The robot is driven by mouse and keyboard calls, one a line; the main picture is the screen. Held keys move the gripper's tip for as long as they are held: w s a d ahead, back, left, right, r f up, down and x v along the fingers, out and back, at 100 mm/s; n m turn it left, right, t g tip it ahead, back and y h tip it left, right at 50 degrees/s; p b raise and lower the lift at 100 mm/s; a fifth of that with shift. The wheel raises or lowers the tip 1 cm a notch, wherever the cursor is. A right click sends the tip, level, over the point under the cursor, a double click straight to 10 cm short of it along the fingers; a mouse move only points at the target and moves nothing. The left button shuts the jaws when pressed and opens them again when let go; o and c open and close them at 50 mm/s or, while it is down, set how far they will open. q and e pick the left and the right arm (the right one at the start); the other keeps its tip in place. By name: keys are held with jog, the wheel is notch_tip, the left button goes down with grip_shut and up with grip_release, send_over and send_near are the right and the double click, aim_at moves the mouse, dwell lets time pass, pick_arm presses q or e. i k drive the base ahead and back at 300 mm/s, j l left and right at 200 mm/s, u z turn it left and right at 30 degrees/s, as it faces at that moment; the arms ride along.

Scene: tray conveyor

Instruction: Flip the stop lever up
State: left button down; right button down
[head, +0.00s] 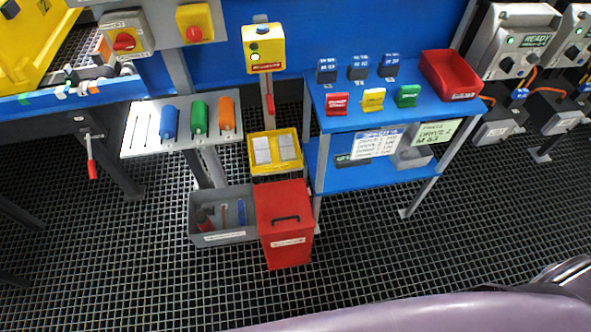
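Two red-handled levers show in the head view, both pointing down, and I cannot tell from labels which is the stop lever. One lever (91,158) hangs from a metal pivot under the front edge of the blue-sided conveyor (62,103) at the left. The other lever (269,96) hangs below a yellow control box (264,48) on a post in the middle. Neither of my grippers is in view, and nothing touches either lever.
A grey shelf (150,146) holds blue, green and orange cylinders. A yellow tray (256,172), a grey bin (225,237) and a red box (285,224) stand below. A blue table (430,104) is at right. The grated floor (120,270) in front is clear.

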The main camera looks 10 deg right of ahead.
aim_at(87, 131)
jog(key=i+j+z, duration=0.15)
jog(key=j, duration=0.55)
jog(key=i+j+z, duration=0.2)
jog(key=j, duration=0.5)
jog(key=j+z, duration=0.15)
jog(key=j, duration=0.5)
